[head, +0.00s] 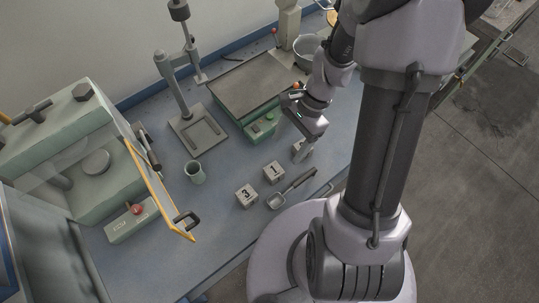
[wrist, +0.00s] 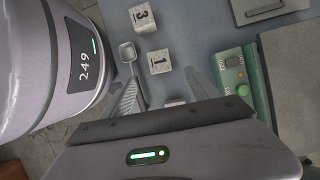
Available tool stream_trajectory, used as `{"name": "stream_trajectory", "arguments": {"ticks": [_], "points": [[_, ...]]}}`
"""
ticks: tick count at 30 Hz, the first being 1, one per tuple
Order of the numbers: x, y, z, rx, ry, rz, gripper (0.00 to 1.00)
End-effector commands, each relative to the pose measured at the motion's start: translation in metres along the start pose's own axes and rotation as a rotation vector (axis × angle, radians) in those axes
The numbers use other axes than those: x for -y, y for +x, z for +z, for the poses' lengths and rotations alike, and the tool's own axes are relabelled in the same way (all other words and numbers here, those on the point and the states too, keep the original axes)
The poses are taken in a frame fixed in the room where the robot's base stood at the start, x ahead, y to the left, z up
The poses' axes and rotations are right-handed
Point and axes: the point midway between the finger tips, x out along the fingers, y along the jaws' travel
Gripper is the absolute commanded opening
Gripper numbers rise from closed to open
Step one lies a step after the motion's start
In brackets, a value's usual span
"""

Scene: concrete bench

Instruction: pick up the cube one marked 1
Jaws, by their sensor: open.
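The cube marked 1 (head: 273,172) sits on the blue bench, a pale block with a dark digit on top. In the wrist view the cube marked 1 (wrist: 159,61) lies just beyond the fingertips, near the middle between them. My gripper (head: 303,153) is to the right of it in the head view. In the wrist view my gripper (wrist: 161,79) has its fingers spread apart, with nothing held. The cube marked 3 (head: 246,195) stands to the lower left of cube 1. A third cube (wrist: 175,102) is partly hidden by my gripper; its mark cannot be read.
A scoop (head: 290,190) lies right beside cube 1. A grey cup (head: 195,172) stands to the left. A green device with a flat plate (head: 245,85) stands behind, and a yellow-framed clear panel (head: 160,190) is at far left. Bench is clear between cup and cubes.

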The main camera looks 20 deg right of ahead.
Motion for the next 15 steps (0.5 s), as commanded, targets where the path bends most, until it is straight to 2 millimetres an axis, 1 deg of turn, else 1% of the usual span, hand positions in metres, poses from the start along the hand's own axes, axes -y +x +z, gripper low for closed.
{"name": "stream_trajectory", "arguments": {"ticks": [1,3,6,11,15], "points": [[0.0,0.022,-0.003,0.001,-0.002,0.002,0.7],[-0.001,0.043,-0.002,0.002,-0.002,0.004,0.7],[0.0,0.063,-0.002,0.0,-0.002,0.002,0.7],[-0.001,0.081,-0.001,-0.001,-0.004,0.001,0.7],[-0.003,0.112,-0.001,0.0,-0.004,0.003,0.7]]}}
